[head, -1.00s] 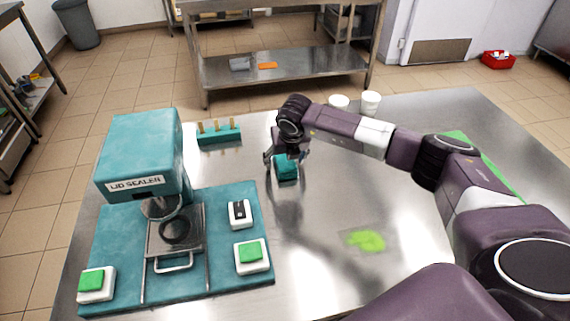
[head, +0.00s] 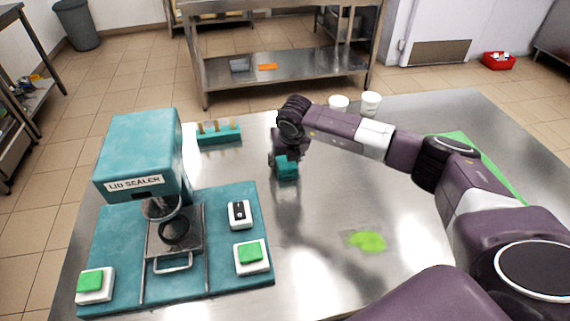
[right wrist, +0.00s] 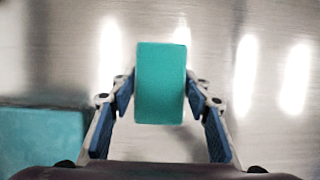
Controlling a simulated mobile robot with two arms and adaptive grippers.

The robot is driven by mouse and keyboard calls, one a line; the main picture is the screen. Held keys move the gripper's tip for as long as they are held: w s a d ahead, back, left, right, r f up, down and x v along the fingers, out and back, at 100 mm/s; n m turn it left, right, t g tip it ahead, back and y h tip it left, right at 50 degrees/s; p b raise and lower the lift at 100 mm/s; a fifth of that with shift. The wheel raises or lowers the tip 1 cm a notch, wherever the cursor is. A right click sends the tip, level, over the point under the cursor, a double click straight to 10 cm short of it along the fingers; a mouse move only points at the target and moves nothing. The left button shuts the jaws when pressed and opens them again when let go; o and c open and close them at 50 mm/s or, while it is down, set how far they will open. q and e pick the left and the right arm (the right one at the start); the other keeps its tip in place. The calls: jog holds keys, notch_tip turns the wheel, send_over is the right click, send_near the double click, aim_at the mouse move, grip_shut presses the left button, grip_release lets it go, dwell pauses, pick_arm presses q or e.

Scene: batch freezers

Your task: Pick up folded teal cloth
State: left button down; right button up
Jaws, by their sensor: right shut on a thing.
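The folded teal cloth (head: 287,170) is a small block shape over the middle of the steel table, right of the lid sealer. My right gripper (head: 284,161) comes down on it from above. In the right wrist view the cloth (right wrist: 160,70) sits between the two blue-padded fingers, which press on its left and right sides. I cannot tell whether the cloth touches the table or hangs just above it. My left gripper is not in view.
The teal lid sealer (head: 140,160) stands on the left, with green-topped buttons on its base. A teal holder with wooden pieces (head: 218,135) is behind. A green smear (head: 367,241) lies at the front right. White cups (head: 371,103) stand at the back.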

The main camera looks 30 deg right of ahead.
aim_at(285, 159)
jog(key=shift+r, duration=0.1)
jog(key=shift+r+p, duration=0.3)
jog(key=shift+p, duration=0.15)
notch_tip(285, 159, up, 20)
jog(key=b, duration=0.3)
jog(key=shift+f, duration=0.1)
